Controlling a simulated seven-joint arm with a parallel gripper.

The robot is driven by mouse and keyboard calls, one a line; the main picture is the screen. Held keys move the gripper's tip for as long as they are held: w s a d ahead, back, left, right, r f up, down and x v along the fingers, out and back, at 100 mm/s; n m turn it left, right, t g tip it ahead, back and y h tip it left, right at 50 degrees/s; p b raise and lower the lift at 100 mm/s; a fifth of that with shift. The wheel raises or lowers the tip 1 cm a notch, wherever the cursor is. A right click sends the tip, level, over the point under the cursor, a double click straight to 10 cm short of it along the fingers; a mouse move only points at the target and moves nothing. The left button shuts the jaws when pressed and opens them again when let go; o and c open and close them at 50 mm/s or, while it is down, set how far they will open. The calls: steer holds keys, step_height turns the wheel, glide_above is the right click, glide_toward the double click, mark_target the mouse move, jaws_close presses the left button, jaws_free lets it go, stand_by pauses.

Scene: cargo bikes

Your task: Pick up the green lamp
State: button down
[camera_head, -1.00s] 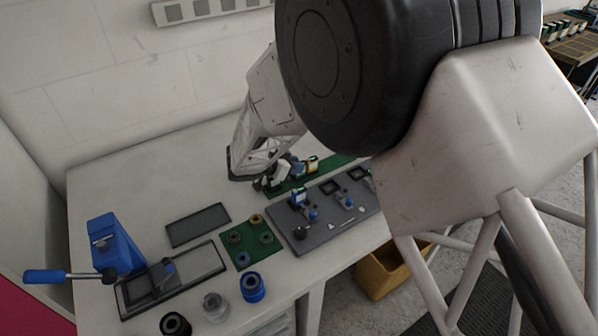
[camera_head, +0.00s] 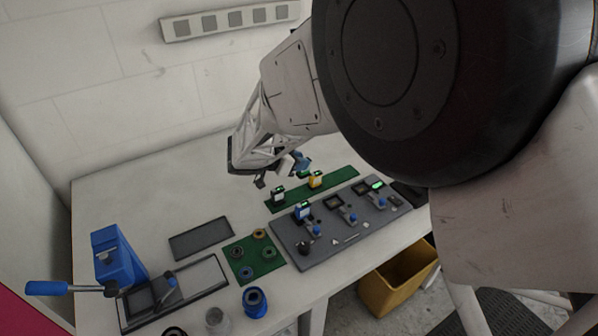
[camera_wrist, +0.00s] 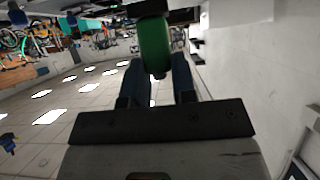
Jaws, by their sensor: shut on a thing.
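My gripper (camera_head: 298,167) is raised above the green strip at the back of the table. In the wrist view its two dark blue fingers (camera_wrist: 157,78) are shut on the green lamp (camera_wrist: 153,42), a rounded green piece. In the head view only a small bit of green (camera_head: 304,174) shows at the fingertips; the rest of the lamp is hidden by the gripper. The lamp appears clear of the strip.
The green strip (camera_head: 345,177) bears a white-and-green piece (camera_head: 278,194) and a yellow one (camera_head: 315,180). In front lies a grey board (camera_head: 290,236) with several fittings. A blue lever press (camera_head: 118,258) stands at left. A yellow bin (camera_head: 392,290) is below the table's right edge.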

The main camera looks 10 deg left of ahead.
steer(key=shift+r, duration=1.45)
